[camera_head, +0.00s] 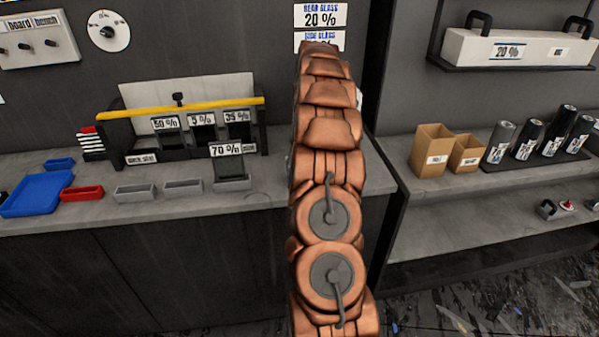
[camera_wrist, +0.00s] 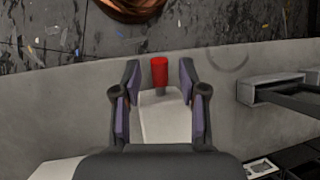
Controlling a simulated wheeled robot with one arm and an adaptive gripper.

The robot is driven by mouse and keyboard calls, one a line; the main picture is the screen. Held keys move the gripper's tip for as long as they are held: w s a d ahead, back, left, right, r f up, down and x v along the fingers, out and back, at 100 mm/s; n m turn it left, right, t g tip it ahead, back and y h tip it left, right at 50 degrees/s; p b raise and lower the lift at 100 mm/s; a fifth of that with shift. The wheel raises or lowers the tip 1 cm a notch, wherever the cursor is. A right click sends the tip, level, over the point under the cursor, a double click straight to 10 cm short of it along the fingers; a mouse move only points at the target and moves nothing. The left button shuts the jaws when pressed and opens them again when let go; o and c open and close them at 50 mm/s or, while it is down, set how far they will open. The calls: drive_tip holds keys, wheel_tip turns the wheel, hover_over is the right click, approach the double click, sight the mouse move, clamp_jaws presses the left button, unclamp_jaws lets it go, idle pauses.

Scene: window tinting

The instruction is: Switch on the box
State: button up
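In the wrist view a pale grey box (camera_wrist: 168,122) lies on the counter with a red-topped lever or knob (camera_wrist: 159,70) at its end. My gripper (camera_wrist: 159,78) is open, with one finger on each side of the red part and a visible gap on both sides. The gripper's body hides the near part of the box. In the head view neither box nor gripper shows; my arm stands in front of that part of the counter.
A grey counter (camera_head: 120,215) carries a tint-sample stand (camera_head: 180,105), a blue tray (camera_head: 38,192) and small bins. A grey holder (camera_wrist: 262,88) stands right of the gripper in the wrist view. A shelf (camera_head: 450,188) with cartons and rolls is at right.

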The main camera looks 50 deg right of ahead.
drive_tip(key=shift+s+a+f+t+h+b, duration=0.1)
drive_tip(key=shift+s+a+t+h+b, duration=0.1)
drive_tip(key=shift+t+h+b, duration=0.15)
idle(0.3)
drive_tip(key=shift+s+f+t+h, duration=0.1)
drive_tip(key=shift+f+t+h, duration=0.05)
drive_tip(key=shift+t+h, duration=0.1)
drive_tip(key=shift+s+a+f+n+t+h+b, duration=0.15)
drive_tip(key=shift+t+h+b, duration=0.1)
drive_tip(key=shift+t+h, duration=0.35)
drive_tip(key=shift+s+f+n+t+h+b, duration=0.1)
drive_tip(key=shift+f+n+t+h+b, duration=0.1)
drive_tip(key=shift+t+h, duration=0.35)
drive_tip(key=shift+s+a+f+t+h, duration=0.1)
drive_tip(key=shift+f+t+h, duration=0.3)
drive_tip(key=shift+t, duration=0.4)
drive_tip(key=shift+s+a+f+t+h, duration=0.1)
drive_tip(key=shift+f+t+h, duration=0.1)
drive_tip(key=shift+t+h, duration=0.4)
drive_tip(key=shift+f+t+h, duration=0.15)
drive_tip(key=shift+t+h, duration=0.1)
drive_tip(key=shift+t, duration=0.4)
